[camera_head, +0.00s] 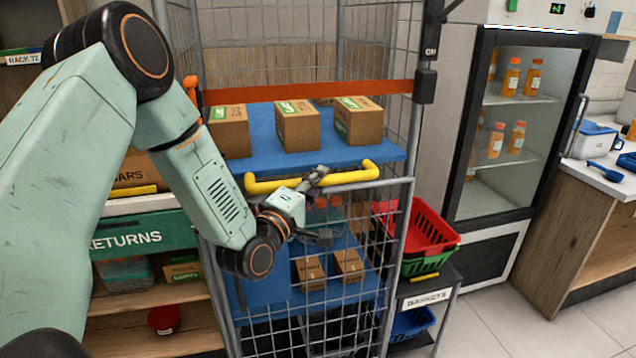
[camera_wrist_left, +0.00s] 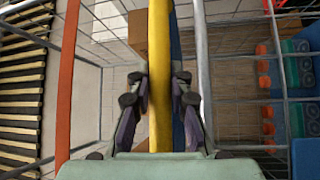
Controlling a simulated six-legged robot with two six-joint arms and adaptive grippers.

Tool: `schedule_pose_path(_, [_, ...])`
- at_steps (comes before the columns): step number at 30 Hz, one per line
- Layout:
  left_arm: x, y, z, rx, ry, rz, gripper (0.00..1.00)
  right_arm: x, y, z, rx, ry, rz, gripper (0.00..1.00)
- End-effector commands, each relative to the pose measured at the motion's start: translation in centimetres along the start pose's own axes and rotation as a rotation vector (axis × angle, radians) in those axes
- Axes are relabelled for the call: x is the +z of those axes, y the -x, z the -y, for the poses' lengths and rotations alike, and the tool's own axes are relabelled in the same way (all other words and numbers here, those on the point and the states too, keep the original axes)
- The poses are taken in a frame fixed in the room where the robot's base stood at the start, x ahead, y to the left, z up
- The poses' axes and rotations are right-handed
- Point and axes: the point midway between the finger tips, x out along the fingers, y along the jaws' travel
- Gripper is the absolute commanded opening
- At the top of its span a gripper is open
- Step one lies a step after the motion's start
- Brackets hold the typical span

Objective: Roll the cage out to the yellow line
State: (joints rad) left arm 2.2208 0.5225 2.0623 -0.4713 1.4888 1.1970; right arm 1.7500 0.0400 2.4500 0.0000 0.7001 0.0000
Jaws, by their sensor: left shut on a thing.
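The roll cage (camera_head: 412,130) stands in front of me, with grey wire mesh sides and blue shelves. A yellow handle (camera_head: 345,177) runs across its front, at the top of the lower mesh gate. An orange strap (camera_head: 310,92) spans the cage above the upper shelf. My right gripper is not in view. The yellow line is not in view.
Boxes (camera_head: 297,125) stand on the blue upper shelf (camera_head: 262,145). A returns rack (camera_head: 140,240) is close on the left. Red and green baskets (camera_head: 432,232) on a stand are close on the right, then a drinks fridge (camera_head: 515,130) and a counter (camera_head: 590,180). Tiled floor (camera_head: 500,325) shows bare at lower right.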

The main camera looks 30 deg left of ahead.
Motion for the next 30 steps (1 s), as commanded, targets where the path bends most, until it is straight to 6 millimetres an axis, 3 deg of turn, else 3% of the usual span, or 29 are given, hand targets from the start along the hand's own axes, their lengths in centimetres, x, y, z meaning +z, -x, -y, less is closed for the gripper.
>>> schedule_pose_path(10, [-0.18,-0.06,0.0,0.0,0.0,-0.005,0.0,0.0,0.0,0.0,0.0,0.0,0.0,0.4])
schedule_pose_path(11, [-0.17,-0.05,-0.01,0.001,0.0,-0.005,0.21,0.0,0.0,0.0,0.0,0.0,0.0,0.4])
schedule_pose_path(19, [0.0,0.06,-0.08,0.001,0.0,-0.003,0.43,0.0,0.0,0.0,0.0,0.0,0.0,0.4])
schedule_pose_path(30, [0.02,0.69,-0.06,0.0,0.001,-0.004,0.43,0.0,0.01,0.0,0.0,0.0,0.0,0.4])
